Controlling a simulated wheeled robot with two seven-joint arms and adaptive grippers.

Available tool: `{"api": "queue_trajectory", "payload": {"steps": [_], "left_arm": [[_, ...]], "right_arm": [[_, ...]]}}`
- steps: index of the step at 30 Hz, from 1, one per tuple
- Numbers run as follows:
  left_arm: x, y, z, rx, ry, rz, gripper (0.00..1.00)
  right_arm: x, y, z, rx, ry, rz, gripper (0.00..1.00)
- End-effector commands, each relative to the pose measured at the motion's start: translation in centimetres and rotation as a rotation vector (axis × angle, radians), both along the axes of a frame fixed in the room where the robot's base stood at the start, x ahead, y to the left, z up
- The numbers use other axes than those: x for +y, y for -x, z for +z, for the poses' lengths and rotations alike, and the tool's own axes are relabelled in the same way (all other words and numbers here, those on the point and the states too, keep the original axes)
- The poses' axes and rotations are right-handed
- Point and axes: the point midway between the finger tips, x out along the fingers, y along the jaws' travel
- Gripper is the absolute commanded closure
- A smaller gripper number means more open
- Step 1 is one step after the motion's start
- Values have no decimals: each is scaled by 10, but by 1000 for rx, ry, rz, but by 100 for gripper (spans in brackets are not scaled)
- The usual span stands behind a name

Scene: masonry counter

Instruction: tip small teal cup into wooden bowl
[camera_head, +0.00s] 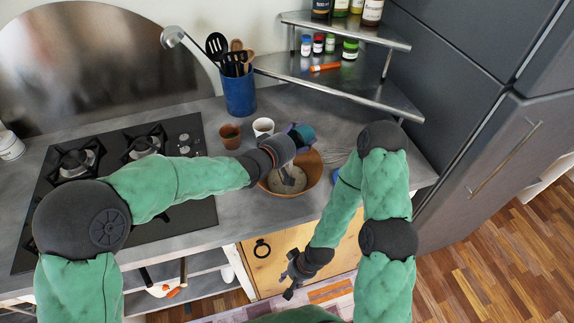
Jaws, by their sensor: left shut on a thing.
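The small teal cup (304,132) is in my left gripper (291,140), held above the far rim of the wooden bowl (314,172). The cup seems tilted, but its opening is not clear. The brown bowl stands on the counter below my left gripper and shows something pale grey inside. The gripper hides part of the bowl. My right gripper (288,285) hangs low in front of the counter, away from the bowl. It is too small to tell whether its fingers are apart.
A brown cup (230,136) and a white cup (263,127) stand behind the bowl, near a blue utensil holder (239,95). A black stovetop (60,200) lies left. A metal corner shelf (345,82) holds jars and bottles. Tall dark cabinets (460,120) close off the right.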

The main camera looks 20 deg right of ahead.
Motion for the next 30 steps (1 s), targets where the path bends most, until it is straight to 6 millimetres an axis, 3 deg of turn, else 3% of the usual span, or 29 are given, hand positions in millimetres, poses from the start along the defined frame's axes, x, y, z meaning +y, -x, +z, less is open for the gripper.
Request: {"api": "queue_trajectory", "payload": {"steps": [22,30], "left_arm": [[7,5,12,-49,69,0,80],[-5,-4,-1,51,-70,1,80]], "right_arm": [[0,0,-14,0,0,0,60],[0,0,30,-1,0,0,60]]}}
